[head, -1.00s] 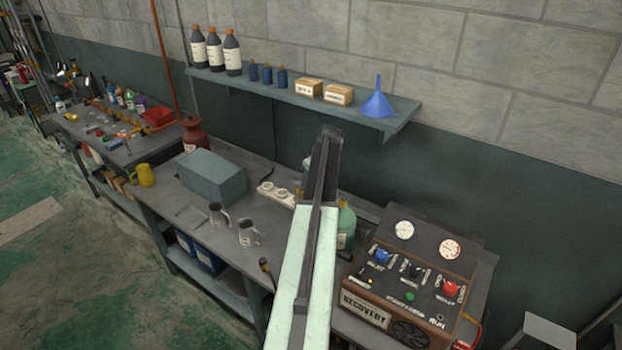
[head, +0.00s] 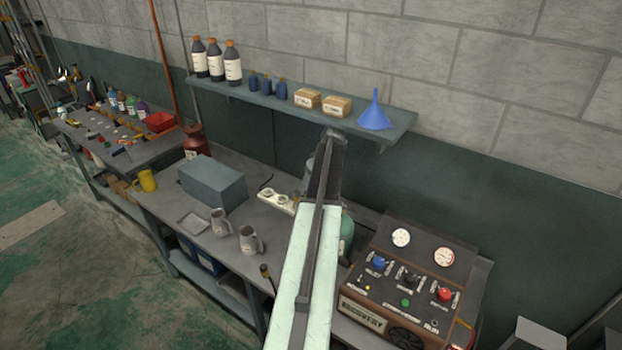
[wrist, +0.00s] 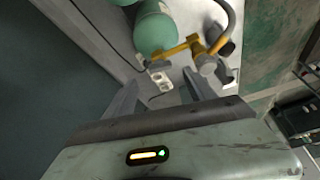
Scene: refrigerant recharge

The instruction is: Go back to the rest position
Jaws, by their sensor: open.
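My gripper (wrist: 160,92) is open and empty in the wrist view, its two dark fingers apart. Beyond the fingers are a green cylinder (wrist: 155,30) and a brass valve fitting (wrist: 203,52), with a white power strip (wrist: 160,78) seen between the fingertips. In the head view my pale arm reaches up over the bench, and the gripper end is seen from behind. The green cylinder (head: 347,232) is mostly hidden behind my arm there. I cannot tell the exact gap between gripper and cylinder.
A recovery machine (head: 405,290) stands right of my arm. A wall shelf (head: 232,92) with bottles and a blue funnel (head: 375,112) is behind.

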